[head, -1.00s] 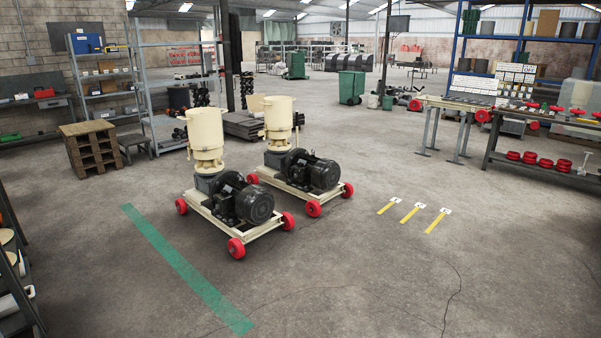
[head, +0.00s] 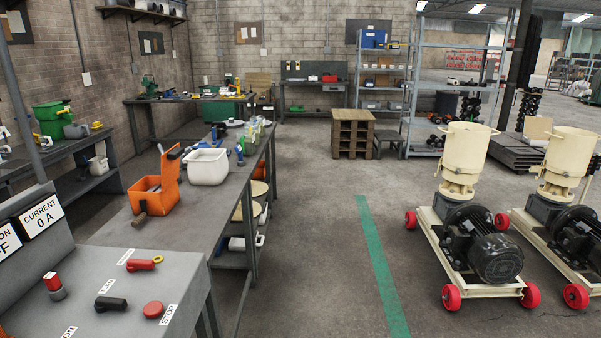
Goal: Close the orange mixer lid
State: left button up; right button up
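The orange mixer (head: 166,208) is a small open-topped box on the long grey workbench, left of centre in the head view. Its orange lid (head: 169,178) stands upright at the box's right side, so the lid is open. A dark grip-like part (head: 173,153) shows by the lid's top edge. A brown-grey cylindrical part (head: 139,220) sticks out at the front of the box. Neither of my grippers is in view.
A white tub (head: 206,167) stands behind the mixer on the workbench (head: 195,215). A grey control panel (head: 125,290) with switches and a red stop button is in the left foreground. Cream pellet mills on red wheels (head: 466,155) stand at right. The floor around the green line (head: 380,265) is clear.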

aim_at(175, 168)
jog(key=i+u, duration=0.2)
jog(key=u, duration=0.15)
jog(key=i+l+u, duration=0.15)
jog(key=u, duration=0.25)
jog(key=i+l+u, duration=0.2)
jog(key=u, duration=0.15)
jog(key=i, duration=0.05)
